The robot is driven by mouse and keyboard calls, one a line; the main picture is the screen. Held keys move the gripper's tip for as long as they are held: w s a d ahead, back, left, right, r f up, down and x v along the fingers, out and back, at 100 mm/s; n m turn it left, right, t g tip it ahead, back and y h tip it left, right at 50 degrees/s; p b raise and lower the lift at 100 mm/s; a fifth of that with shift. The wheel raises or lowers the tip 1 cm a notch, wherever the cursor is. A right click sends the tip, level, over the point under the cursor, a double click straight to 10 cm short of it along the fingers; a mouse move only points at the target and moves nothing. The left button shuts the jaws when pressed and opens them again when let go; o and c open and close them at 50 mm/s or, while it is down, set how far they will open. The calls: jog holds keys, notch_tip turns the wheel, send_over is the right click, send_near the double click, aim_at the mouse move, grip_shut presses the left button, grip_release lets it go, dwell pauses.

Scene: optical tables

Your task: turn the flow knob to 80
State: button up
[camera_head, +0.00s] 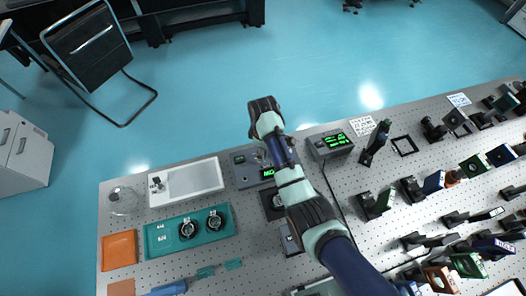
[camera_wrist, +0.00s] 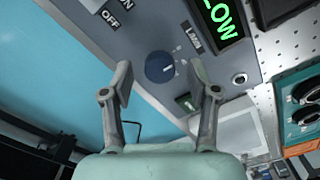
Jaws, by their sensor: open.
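In the wrist view, a round dark blue knob (camera_wrist: 159,67) sits on a grey instrument panel (camera_wrist: 150,30), with small scale marks around its right side. A green display (camera_wrist: 222,15) beside it shows letters reading "LOW", cut off by the frame edge. My gripper (camera_wrist: 160,76) is open and empty, its two fingers on either side of the knob in the picture. I cannot tell whether they touch it or how far above it they are. In the head view the instrument (camera_head: 243,158) is partly hidden by my arm, and the knob cannot be made out.
Another display box (camera_head: 330,145) and several optical mounts stand to the right.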

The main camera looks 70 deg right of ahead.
jog(key=shift+f, duration=0.6)
jog(key=shift+w, duration=0.1)
grip_shut()
